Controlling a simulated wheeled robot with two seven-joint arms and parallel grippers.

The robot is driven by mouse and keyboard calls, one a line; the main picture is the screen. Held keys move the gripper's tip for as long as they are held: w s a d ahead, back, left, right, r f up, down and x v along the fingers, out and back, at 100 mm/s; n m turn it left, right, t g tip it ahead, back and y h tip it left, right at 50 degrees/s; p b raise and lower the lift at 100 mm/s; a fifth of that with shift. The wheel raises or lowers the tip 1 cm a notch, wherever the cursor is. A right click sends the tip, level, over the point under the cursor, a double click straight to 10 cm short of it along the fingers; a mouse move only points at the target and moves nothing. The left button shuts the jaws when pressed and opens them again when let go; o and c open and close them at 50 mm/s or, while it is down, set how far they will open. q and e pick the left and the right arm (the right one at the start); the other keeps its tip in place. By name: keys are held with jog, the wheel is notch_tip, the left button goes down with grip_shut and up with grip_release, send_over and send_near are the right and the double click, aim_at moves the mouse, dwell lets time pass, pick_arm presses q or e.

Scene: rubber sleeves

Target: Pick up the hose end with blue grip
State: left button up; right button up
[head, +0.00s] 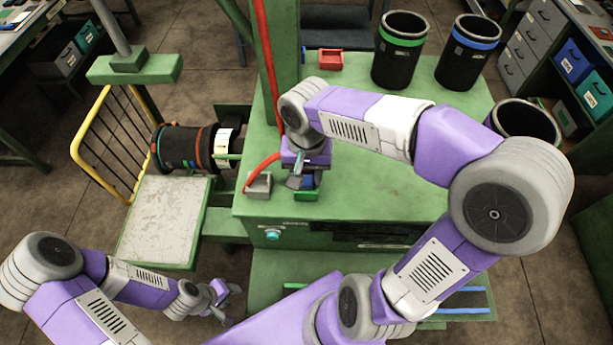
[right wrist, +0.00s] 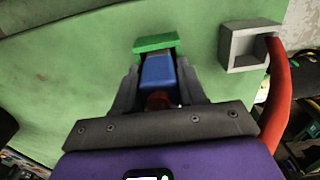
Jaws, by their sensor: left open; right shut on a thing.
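The blue grip (right wrist: 157,72) of a hose end sits between the two grey fingers of my right gripper (right wrist: 158,80) in the right wrist view. A bit of red (right wrist: 158,100) shows below the blue, close to the palm. A green holder piece (right wrist: 155,43) lies right at the far end of the blue grip; I cannot tell whether they touch. In the head view my right gripper (head: 297,182) is over the green bench's front left part, beside the green holder (head: 306,195). My left gripper (head: 222,298) is open and empty, low at the front left.
A grey square holder (head: 259,186) with a red hose (head: 264,170) stands just left of the right gripper. Black bins with green (head: 400,50) and blue (head: 468,52) bands stand at the back of the bench (head: 400,200). The bench's right middle is clear.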

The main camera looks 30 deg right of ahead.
jog(key=shift+r, duration=0.15)
pick_arm(q)
notch_tip(320, 180, up, 2)
jog(key=shift+r+p, duration=0.25)
jog(key=shift+p, duration=1)
pick_arm(e)
notch_tip(320, 180, up, 18)
pick_arm(q)
jog(key=shift+r, duration=0.1)
pick_arm(e)
jog(key=shift+w, duration=0.1)
